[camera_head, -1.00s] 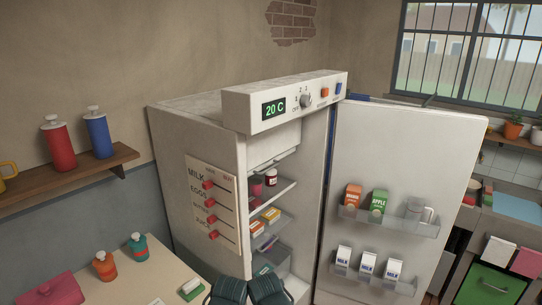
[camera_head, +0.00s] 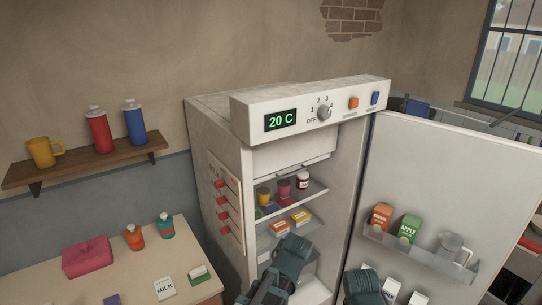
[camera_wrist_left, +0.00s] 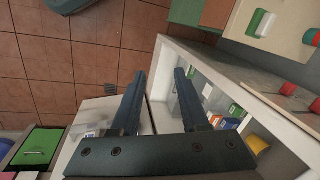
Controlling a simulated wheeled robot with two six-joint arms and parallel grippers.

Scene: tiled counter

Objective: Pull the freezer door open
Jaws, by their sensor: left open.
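The white freezer door (camera_head: 290,153) is a flat panel at the top inside the fridge (camera_head: 235,119), under the control panel. It looks shut, with a thin bar along its lower edge. The fridge's large outer door (camera_head: 450,180) stands wide open to the right. My left arm reaches up in front of the lower shelves, below the freezer door. In the left wrist view my left gripper (camera_wrist_left: 158,78) is open and empty, with floor beyond it and the fridge shelves to its right. The freezer door cannot be made out there. My right gripper's fingers are not visible.
The shelves hold jars and small boxes (camera_head: 300,217). The open door carries cartons (camera_head: 409,228) and a jug (camera_head: 452,247). The counter (camera_head: 60,285) at left holds a pink box (camera_head: 86,257) and bottles. The control panel (camera_head: 310,110) juts out above the opening.

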